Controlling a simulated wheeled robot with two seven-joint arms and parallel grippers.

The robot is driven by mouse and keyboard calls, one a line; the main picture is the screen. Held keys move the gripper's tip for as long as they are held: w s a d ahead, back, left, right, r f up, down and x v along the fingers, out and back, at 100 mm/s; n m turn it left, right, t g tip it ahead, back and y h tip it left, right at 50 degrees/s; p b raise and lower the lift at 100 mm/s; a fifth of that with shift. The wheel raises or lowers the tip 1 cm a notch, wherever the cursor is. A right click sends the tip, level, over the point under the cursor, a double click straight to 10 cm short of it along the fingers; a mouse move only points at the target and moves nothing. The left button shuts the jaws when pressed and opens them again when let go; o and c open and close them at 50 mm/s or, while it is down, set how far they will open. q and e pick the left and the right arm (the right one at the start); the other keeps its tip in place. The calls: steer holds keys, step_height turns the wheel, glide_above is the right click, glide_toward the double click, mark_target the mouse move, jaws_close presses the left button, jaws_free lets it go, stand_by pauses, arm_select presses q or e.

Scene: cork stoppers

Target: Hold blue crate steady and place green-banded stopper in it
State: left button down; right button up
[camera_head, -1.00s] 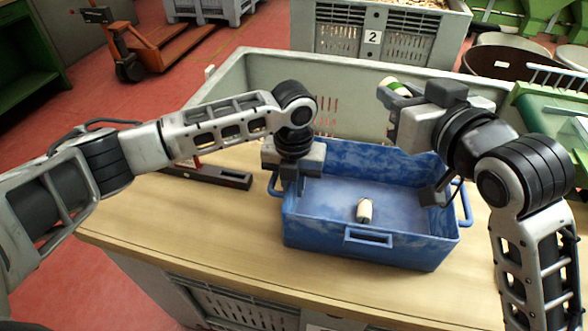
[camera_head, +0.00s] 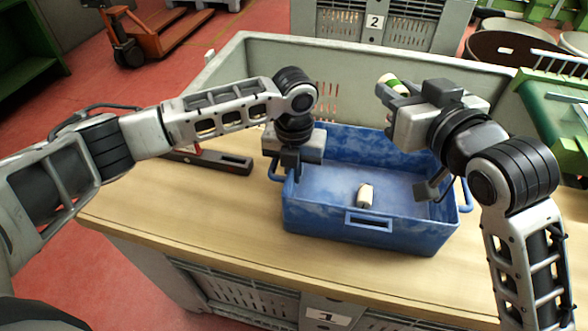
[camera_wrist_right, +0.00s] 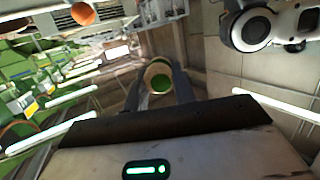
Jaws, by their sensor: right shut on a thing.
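The blue crate (camera_head: 325,223) stands on the wooden bench, with one pale stopper (camera_head: 365,195) lying inside near its front wall. My left gripper (camera_head: 290,163) points down at the crate's left wall; its fingertips are hidden, so I cannot tell whether they grip the rim. My right gripper (camera_head: 391,88) is shut on the green-banded stopper (camera_head: 387,80), held above the crate's back wall. In the right wrist view, the stopper (camera_wrist_right: 158,78) sits between the two fingers with its green end showing.
A large grey bin (camera_head: 240,75) stands behind the crate. A black and red tool, perhaps a level (camera_head: 220,162), lies on the bench left of the crate. The bench (camera_head: 180,215) is clear at the front left. A green machine (camera_head: 560,115) is at the right.

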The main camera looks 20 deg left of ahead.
step_height(320, 180, down, 11)
stand_by(1.2)
steer(key=shift+r, duration=0.1)
steer(key=o, duration=1)
steer(key=v, duration=1.2)
steer(key=shift+r, duration=0.1)
arm_select(q)
steer(key=c, duration=1.5)
jaws_free()
steer(key=shift+c, duration=0.2)
